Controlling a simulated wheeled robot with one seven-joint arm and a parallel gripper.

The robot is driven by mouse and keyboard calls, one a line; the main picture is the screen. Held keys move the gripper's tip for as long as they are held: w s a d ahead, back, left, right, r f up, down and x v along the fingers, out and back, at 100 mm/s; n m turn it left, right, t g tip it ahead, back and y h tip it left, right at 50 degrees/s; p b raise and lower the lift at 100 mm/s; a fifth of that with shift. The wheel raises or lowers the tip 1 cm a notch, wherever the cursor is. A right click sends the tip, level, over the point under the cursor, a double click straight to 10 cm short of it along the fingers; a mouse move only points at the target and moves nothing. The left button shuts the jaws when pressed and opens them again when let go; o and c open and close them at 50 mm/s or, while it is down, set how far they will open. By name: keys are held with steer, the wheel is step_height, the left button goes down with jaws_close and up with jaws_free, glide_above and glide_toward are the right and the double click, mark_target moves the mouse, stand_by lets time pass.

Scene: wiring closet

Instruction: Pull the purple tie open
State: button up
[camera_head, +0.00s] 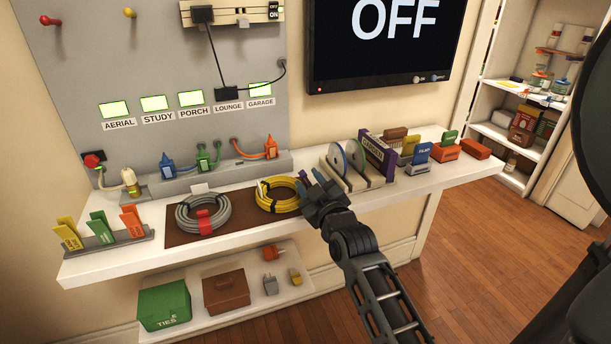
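A yellow cable coil (266,204) lies on the brown mat (243,215) on the white shelf. My gripper (309,183) is at the right side of this coil, low over the shelf, and covers part of that side. A small bluish-purple piece (303,176) shows at the fingertips. It looks like the purple tie, but it is too small and too covered to be sure. I cannot tell whether the fingers are open or shut on it. A grey cable coil (183,214) with a red tie (206,223) lies to the left on the same mat.
A rack with discs (352,160) and a purple box (376,154) stands close right of my gripper. A holder with coloured tags (103,240) is at the left. Plugs on cables line the back ledge (205,170). A green TIES box (164,306) is below.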

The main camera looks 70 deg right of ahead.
mark_target(305, 177)
steer(key=shift+x, duration=1.5)
jaws_close()
